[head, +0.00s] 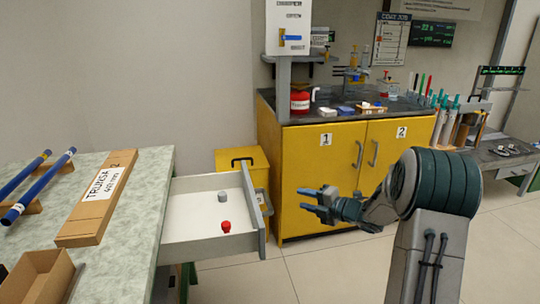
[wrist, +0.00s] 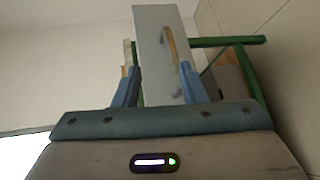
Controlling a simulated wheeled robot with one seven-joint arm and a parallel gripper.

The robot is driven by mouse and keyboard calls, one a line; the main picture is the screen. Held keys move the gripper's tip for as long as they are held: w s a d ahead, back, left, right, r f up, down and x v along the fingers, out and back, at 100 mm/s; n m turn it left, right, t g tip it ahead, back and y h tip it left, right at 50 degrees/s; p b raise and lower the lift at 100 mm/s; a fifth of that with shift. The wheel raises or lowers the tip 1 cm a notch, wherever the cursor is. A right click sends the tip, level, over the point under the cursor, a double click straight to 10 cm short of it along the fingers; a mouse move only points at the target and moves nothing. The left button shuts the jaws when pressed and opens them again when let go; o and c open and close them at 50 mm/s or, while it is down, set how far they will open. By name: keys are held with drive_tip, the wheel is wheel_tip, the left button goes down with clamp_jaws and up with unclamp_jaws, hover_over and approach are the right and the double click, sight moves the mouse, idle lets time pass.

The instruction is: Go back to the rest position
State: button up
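My gripper (head: 308,200) is to the right of the open drawer in the head view, with its fingers pointing left. In the wrist view its two blue fingers (wrist: 158,82) stand apart with nothing held between them. The grey drawer front with a curved handle (wrist: 168,50) shows beyond the fingers; the gripper looks clear of it. The drawer (head: 200,204) is pulled out from the green-topped bench and holds a red piece (head: 226,227) and a grey piece (head: 222,197).
The bench (head: 140,215) carries blue rods (head: 40,186), a long cardboard box (head: 98,198) and an open carton (head: 38,278). A yellow bin (head: 240,160) stands behind the drawer. A yellow cabinet (head: 340,160) stands behind my gripper. Floor is clear in front.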

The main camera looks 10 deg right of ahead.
drive_tip(key=s+d+r+m+h+p, duration=0.2)
drive_tip(key=s+r+m+h+p, duration=0.35)
drive_tip(key=r, duration=0.55)
drive_tip(key=s+d+r+m+h+p, duration=0.2)
drive_tip(key=r+m+h+p, duration=0.45)
drive_tip(key=r+m, duration=0.3)
drive_tip(key=s+a+r+m+g+p, duration=0.2)
drive_tip(key=s+r+m+g+p, duration=0.1)
drive_tip(key=s, duration=0.6)
drive_tip(key=s+a+r+m+g+y+p, duration=0.1)
drive_tip(key=s+m+p, duration=0.4)
drive_tip(key=s, duration=0.5)
drive_tip(key=s+a+r+m+g+p, duration=0.4)
drive_tip(key=s+r, duration=0.1)
drive_tip(key=s, duration=0.4)
drive_tip(key=shift+s+a+m+g, duration=0.2)
drive_tip(key=shift+s+m+g, duration=0.1)
drive_tip(key=shift+m, duration=0.1)
drive_tip(key=shift+a, duration=0.1)
